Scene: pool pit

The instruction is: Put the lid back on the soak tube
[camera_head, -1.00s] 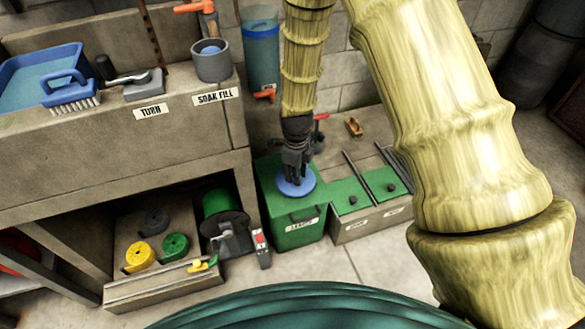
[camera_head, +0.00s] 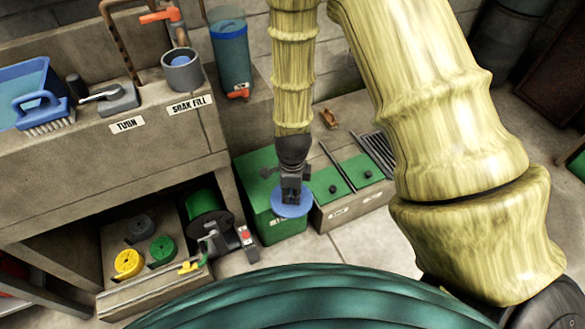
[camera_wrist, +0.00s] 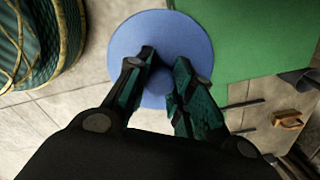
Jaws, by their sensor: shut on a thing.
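My gripper (camera_head: 291,195) is shut on the blue round lid (camera_head: 293,212), which hangs flat in front of the right part of the green box. In the wrist view the lid (camera_wrist: 132,42) lies under my two fingertips (camera_wrist: 164,59), and its small centre knob sits between them. The soak tube looks to be the tall, see-through blue cylinder (camera_head: 231,62) with an orange tap at its foot. It stands upright at the back wall, behind and left of my gripper, well apart from the lid.
The green box (camera_head: 255,182) is beneath the lid, beside a low bench with green covers (camera_head: 327,186). The stone counter (camera_head: 80,170) holds a grey cup (camera_head: 184,75) and a brush (camera_head: 45,110). Hose reels sit below. Open floor (camera_head: 370,240) lies right.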

